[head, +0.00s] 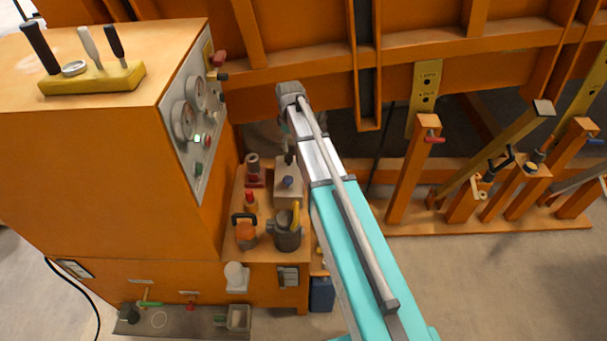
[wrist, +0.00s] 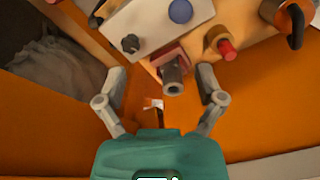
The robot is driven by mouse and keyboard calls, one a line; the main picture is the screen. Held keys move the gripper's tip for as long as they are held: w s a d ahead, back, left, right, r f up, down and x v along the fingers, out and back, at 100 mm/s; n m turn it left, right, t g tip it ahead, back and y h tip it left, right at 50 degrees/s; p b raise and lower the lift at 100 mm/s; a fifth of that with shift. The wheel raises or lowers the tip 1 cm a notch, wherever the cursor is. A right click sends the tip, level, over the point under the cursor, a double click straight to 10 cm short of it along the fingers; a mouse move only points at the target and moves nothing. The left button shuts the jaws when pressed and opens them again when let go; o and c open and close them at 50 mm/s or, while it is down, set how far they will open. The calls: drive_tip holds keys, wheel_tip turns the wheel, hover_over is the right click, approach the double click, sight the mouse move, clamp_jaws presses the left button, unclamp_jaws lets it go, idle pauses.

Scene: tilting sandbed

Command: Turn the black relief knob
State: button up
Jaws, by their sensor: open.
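A small dark knob (wrist: 130,44), which looks like the black relief knob, sits on a pale grey block (wrist: 150,22) in the wrist view. It also shows in the head view (head: 289,158) at the back of the block (head: 289,196), close to my arm. A blue knob (wrist: 180,10) is on the same block. My gripper (wrist: 161,76) is open, its two fingers spread on either side of a grey cylinder on a red base (wrist: 172,84). The dark knob lies beyond the fingertips, apart from them. In the head view my gripper cannot be made out.
The orange cabinet (head: 110,165) with gauges rises left of the shelf. Orange posts with levers (head: 410,175) stand to the right.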

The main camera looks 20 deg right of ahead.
drive_tip(key=s+r+m+p, duration=0.2)
drive_tip(key=s+m, duration=0.5)
drive_tip(key=s, duration=1.1)
drive_tip(key=shift+s+a+r+p, duration=0.4)
drive_tip(key=shift+r, duration=0.05)
drive_tip(key=s, duration=0.1)
drive_tip(key=s+m, duration=0.1)
drive_tip(key=s, duration=0.1)
drive_tip(key=s+m, duration=0.1)
drive_tip(key=shift+s+a+r+p, duration=0.1)
drive_tip(key=shift+s+r+p, duration=0.25)
drive_tip(key=shift+r, duration=0.05)
idle(1.9)
